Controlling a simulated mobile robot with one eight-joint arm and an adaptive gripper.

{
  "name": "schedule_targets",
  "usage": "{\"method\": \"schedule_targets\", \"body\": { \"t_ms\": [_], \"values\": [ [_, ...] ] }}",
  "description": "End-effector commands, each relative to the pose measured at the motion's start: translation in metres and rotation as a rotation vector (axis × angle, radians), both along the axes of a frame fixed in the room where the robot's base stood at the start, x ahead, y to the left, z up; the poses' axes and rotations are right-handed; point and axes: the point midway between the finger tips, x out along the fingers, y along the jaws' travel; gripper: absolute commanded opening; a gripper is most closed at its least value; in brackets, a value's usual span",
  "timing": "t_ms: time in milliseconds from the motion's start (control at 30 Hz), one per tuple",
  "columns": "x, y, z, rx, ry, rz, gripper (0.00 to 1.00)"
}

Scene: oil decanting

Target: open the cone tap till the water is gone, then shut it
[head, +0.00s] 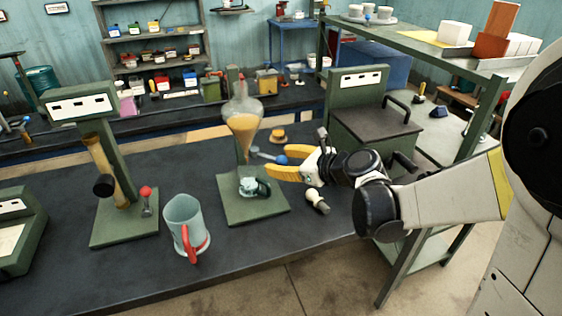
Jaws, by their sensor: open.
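The glass cone (243,125) hangs on a green stand in the middle of the bench and holds amber liquid. Under its tip, the tap shows a blue knob (282,159) on a short lever pointing right. My gripper (270,164) is open, with its yellow fingers right beside the blue knob. I cannot tell whether they touch it. A small glass cup (252,187) with a dark handle stands on the stand's green base (236,212) below the cone. A separate water layer cannot be made out at this size.
A clear jug (183,222) with a red handle stands front left of the stand. A pale bulb-shaped item (317,201) lies right of the base. A green column stand (123,232) is at left, and a green lidded box (372,135) is behind my arm.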

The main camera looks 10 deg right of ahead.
Motion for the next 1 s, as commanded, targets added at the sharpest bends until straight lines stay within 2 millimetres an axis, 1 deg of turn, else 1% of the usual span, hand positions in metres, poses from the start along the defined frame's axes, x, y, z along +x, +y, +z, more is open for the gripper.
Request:
{"method": "schedule_targets", "body": {
  "t_ms": [100, 167, 200, 267, 467, 667, 867, 1000],
  "values": [
    [0.000, 0.000, 0.000, 0.000, 0.000, 0.000, 0.50],
    [0.000, 0.000, 0.000, 0.000, 0.000, 0.000, 0.31],
    [0.000, 0.000, 0.000, 0.000, 0.000, 0.000, 0.19],
    [0.000, 0.000, 0.000, 0.000, 0.000, 0.000, 0.01],
    [0.000, -0.001, 0.000, 0.000, 0.000, 0.003, 0.00],
    [0.004, -0.004, 0.000, 0.000, 0.000, 0.051, 0.00],
    [0.014, -0.010, 0.000, 0.002, 0.000, 0.169, 0.00],
    [0.023, -0.014, 0.001, 0.002, 0.000, 0.290, 0.00]
  ]
}}
